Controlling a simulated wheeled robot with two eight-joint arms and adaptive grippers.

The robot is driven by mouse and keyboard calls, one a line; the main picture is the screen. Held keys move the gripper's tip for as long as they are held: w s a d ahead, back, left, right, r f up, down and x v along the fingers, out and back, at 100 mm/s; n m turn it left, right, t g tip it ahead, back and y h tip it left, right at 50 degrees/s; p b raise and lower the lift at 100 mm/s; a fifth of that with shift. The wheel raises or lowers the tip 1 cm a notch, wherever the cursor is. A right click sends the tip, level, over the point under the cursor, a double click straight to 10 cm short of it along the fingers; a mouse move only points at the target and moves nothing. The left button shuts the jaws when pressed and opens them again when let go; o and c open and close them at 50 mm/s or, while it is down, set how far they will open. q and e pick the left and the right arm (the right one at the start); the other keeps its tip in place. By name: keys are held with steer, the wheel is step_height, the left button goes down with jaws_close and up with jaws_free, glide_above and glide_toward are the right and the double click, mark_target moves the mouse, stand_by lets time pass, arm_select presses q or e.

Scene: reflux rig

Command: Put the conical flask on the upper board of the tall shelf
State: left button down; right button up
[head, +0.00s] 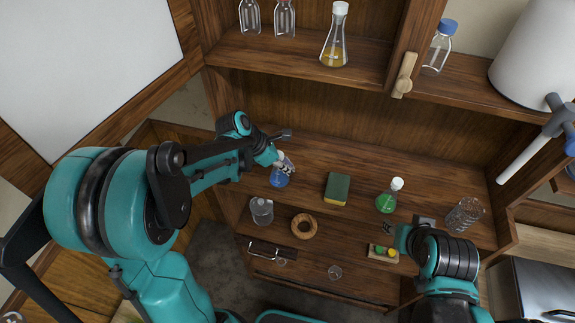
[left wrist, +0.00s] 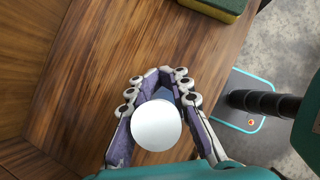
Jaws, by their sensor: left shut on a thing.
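A conical flask with blue liquid (head: 279,180) is at the left part of the wooden worktop, below the shelf. My left gripper (head: 285,163) is shut around its upper part. In the left wrist view its round white cap (left wrist: 157,125) sits between the two fingers (left wrist: 160,100), which hide most of the body. I cannot tell whether its base touches the wood. The upper board (head: 285,50) of the tall shelf carries a flask with yellow liquid (head: 334,48) and two clear bottles (head: 285,18). My right gripper (head: 392,231) is near the worktop's front edge; its fingers are unclear.
On the worktop are a green and yellow sponge (head: 337,188), a green flask (head: 387,200) with a white cap and a clear glass vessel (head: 463,213). A beaker (head: 261,210) and a cork ring (head: 304,226) are nearer the front. The upper board has bare room between bottles and yellow flask.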

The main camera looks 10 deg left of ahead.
arm_select(q)
steer(key=shift+f, duration=0.1)
steer(key=c, duration=1.4)
jaws_free()
